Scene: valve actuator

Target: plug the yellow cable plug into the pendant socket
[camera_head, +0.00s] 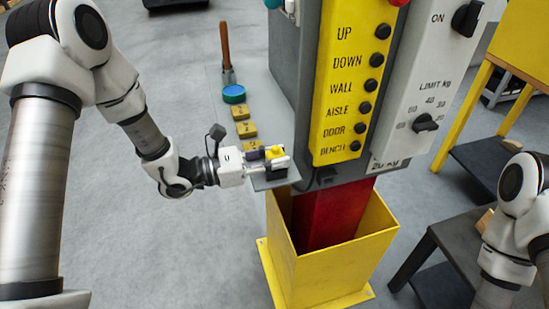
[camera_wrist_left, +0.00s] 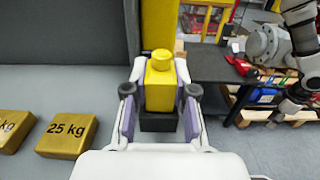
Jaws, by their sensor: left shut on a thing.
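The yellow cable plug (camera_wrist_left: 160,85) is between the two fingers of my left gripper (camera_wrist_left: 160,108) in the left wrist view, with a round yellow knob on top and a black block at its near end. In the head view my left gripper (camera_head: 262,165) is shut on the plug (camera_head: 275,152), above the end of a grey shelf, just left of the pendant (camera_head: 350,85). I cannot tell whether the plug touches the shelf. The pendant socket cannot be made out. My right gripper (camera_wrist_left: 286,110) is small and dark in the left wrist view; its jaws are unclear.
Gold weight blocks (camera_head: 245,129), a teal round item (camera_head: 233,94) and a wooden-handled tool (camera_head: 226,55) lie along the grey shelf. A yellow box-shaped base (camera_head: 335,262) surrounds the red post (camera_head: 330,212) below. A dark table (camera_head: 455,240) stands at right.

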